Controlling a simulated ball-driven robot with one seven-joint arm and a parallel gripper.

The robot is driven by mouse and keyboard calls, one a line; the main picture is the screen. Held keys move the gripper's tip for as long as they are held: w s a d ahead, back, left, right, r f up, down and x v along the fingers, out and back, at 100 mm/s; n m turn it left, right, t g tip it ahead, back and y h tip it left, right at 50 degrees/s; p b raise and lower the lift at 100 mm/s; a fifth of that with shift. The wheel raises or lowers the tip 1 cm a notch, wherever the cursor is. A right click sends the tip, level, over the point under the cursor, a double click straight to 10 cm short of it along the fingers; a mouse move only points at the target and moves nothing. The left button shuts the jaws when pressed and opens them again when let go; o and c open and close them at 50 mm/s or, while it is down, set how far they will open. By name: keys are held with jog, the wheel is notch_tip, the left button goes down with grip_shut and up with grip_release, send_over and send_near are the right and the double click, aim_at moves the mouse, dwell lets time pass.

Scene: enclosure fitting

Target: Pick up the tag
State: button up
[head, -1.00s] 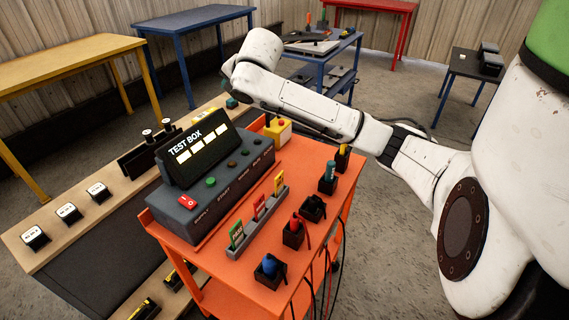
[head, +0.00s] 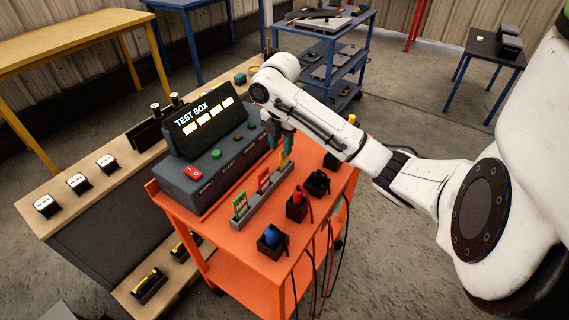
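Three upright tags stand in a grey slotted rack (head: 262,212) on the orange cart: a green tag (head: 240,205) at the near end, a red tag (head: 264,181) in the middle, and a yellow tag (head: 284,160) at the far end. My gripper (head: 281,146) points down at the far end of the rack, close by the yellow tag. Its fingers are small and dark here, so I cannot tell whether they are apart or touch the tag. My arm hides part of the cart behind it.
The grey test box (head: 207,170) with a lit panel stands left of the rack. Black holders with a blue plug (head: 271,236) and a red plug (head: 298,196) stand right of it. Cables hang off the cart's (head: 217,226) right side. A wooden bench (head: 128,163) adjoins at left.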

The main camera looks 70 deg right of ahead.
aim_at(284, 162)
jog(key=shift+s+d+f, duration=0.1)
jog(key=shift+s+f, duration=0.1)
jog(key=shift+f, duration=1.1)
jog(key=shift+s+d+f, duration=0.1)
jog(key=shift+s+f, duration=0.1)
jog(key=shift+f, duration=1.1)
grip_shut()
